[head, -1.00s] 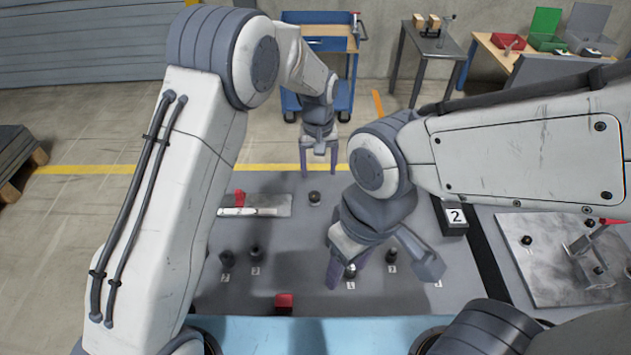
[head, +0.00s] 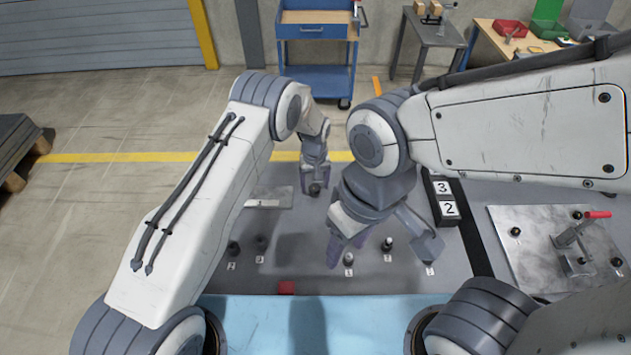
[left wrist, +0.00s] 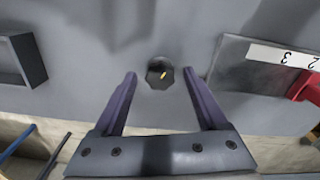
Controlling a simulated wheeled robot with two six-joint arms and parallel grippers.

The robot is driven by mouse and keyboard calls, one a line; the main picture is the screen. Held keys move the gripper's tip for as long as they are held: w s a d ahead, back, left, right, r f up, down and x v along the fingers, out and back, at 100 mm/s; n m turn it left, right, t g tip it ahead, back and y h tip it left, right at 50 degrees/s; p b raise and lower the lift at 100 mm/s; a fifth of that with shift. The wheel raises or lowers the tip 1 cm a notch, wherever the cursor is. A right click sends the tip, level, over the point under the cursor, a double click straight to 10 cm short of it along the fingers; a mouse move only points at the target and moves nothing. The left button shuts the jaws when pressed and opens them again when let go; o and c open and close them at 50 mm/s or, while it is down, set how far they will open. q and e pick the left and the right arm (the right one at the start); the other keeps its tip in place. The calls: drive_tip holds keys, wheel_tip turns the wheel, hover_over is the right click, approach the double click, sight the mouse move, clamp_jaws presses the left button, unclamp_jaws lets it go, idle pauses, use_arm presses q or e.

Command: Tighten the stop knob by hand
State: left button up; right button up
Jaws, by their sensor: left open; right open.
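A small dark round knob, which I take for the stop knob, stands on the grey table. In the head view the knob (head: 315,188) is partly hidden under my left gripper (head: 314,183). My left gripper (left wrist: 160,80) is open, its purple fingers on either side of the knob; I cannot tell whether they touch it. My right gripper (head: 347,246) is open near the front pegs, apart from the knob.
Several dark pegs (head: 233,248) with number labels stand along the front. A metal plate (head: 283,196) with a white scale lies left of the knob; its red part (left wrist: 305,88) shows in the wrist view. Number blocks (head: 447,208) and a red-handled clamp plate (head: 510,255) are at right.

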use_arm(q)
drive_tip(key=shift+f, duration=0.15)
clamp_jaws()
drive_tip(key=shift+f+m+b, duration=0.1)
drive_tip(key=shift+m+b, duration=0.6)
drive_tip(key=shift+b, duration=0.35)
drive_tip(key=m+b, duration=0.2)
drive_tip(key=shift+m+b, duration=0.3)
drive_tip(key=m+b, duration=0.2)
drive_tip(key=m, duration=0.1)
drive_tip(key=shift+m+b, duration=0.3)
drive_tip(key=shift+b, duration=0.1)
drive_tip(key=m+b, duration=0.2)
drive_tip(key=m, duration=0.2)
drive_tip(key=m+b, duration=0.1)
drive_tip(key=m, duration=0.1)
drive_tip(key=m+b, duration=0.1)
drive_tip(key=m, duration=0.2)
drive_tip(key=shift+w+r, duration=0.1)
drive_tip(key=shift+r, duration=0.1)
drive_tip(key=shift+a+m, duration=0.1)
drive_tip(key=shift+m, duration=0.2)
